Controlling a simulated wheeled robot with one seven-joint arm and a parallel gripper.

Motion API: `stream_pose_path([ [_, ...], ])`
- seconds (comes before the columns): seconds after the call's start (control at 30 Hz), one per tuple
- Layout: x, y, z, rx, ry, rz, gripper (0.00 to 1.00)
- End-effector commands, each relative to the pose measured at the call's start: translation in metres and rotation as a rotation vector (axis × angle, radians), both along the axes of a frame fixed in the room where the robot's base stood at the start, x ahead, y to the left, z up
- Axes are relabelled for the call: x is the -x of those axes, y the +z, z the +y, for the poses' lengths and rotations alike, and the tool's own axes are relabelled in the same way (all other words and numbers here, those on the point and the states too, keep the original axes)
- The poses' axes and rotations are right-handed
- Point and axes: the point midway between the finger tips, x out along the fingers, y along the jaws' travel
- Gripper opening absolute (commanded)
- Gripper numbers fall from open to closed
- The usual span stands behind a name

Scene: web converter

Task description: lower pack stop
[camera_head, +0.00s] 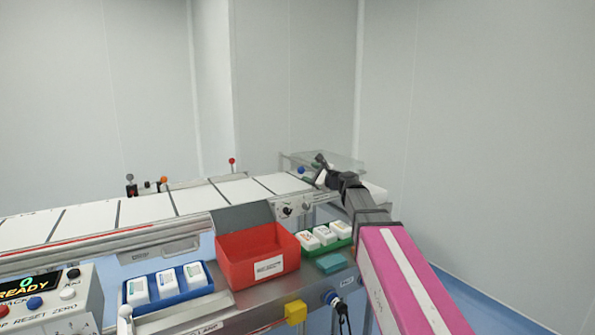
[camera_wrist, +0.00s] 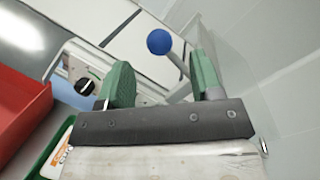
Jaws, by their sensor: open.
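A lever with a blue ball knob (camera_head: 301,170) stands at the far right end of the conveyor; I cannot tell for certain that it is the pack stop. In the wrist view the blue knob (camera_wrist: 159,41) sits on a thin metal rod that rises between my two green finger pads, beyond the fingertips as seen. My gripper (camera_wrist: 162,76) is open and empty, and nothing shows touching the knob. In the head view my gripper (camera_head: 321,165) is small and dark, just right of the blue knob.
The conveyor (camera_head: 147,210) carries white sheets. A red bin (camera_head: 258,262), a blue tray (camera_head: 169,303) and a green tray (camera_head: 343,240) of white packs stand in front. Other levers have red (camera_head: 231,161), grey (camera_head: 129,177) and orange (camera_head: 164,180) knobs. A black dial (camera_wrist: 84,86) is near.

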Motion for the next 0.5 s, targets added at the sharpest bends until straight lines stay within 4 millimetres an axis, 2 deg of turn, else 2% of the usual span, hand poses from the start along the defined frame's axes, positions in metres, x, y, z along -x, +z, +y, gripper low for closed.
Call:
stream_pose_path([
  [0.03,-0.009,0.000,0.008,0.000,0.002,0.000,0.60],
  [0.3,-0.042,0.000,0.042,0.001,0.001,0.000,0.60],
  [0.5,-0.053,0.000,0.056,0.001,0.001,0.000,0.60],
])
